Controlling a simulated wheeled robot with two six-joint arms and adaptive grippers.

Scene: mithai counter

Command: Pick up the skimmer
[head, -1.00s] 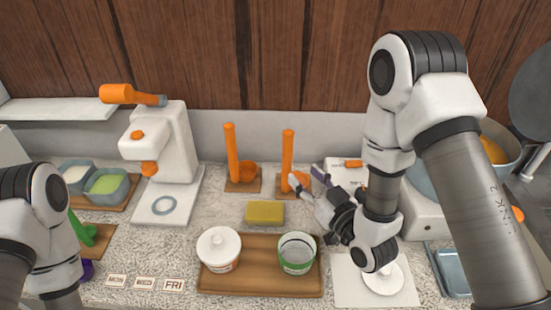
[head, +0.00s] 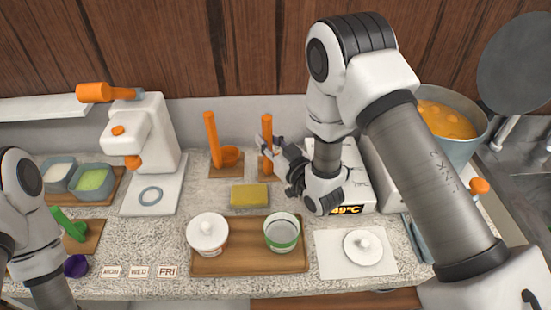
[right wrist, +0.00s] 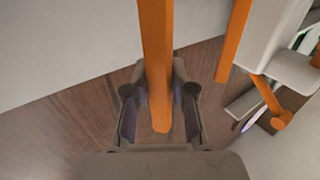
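Two upright orange-handled tools stand at the back of the counter: a left one (head: 212,138) and a right one (head: 267,127). I cannot tell from their shapes which is the skimmer; the right one's lower part is mostly hidden by my gripper. My right gripper (head: 265,152) is at the right tool's handle. In the right wrist view that orange handle (right wrist: 155,50) passes between the open fingers (right wrist: 158,115), with a gap visible on both sides. The other orange handle (right wrist: 235,40) stands to its right there. My left arm shows at the left edge; its gripper is out of view.
A yellow sponge (head: 249,196) lies in front of the tools. A white press (head: 145,140) stands left. A large pot (head: 465,150) stands right.

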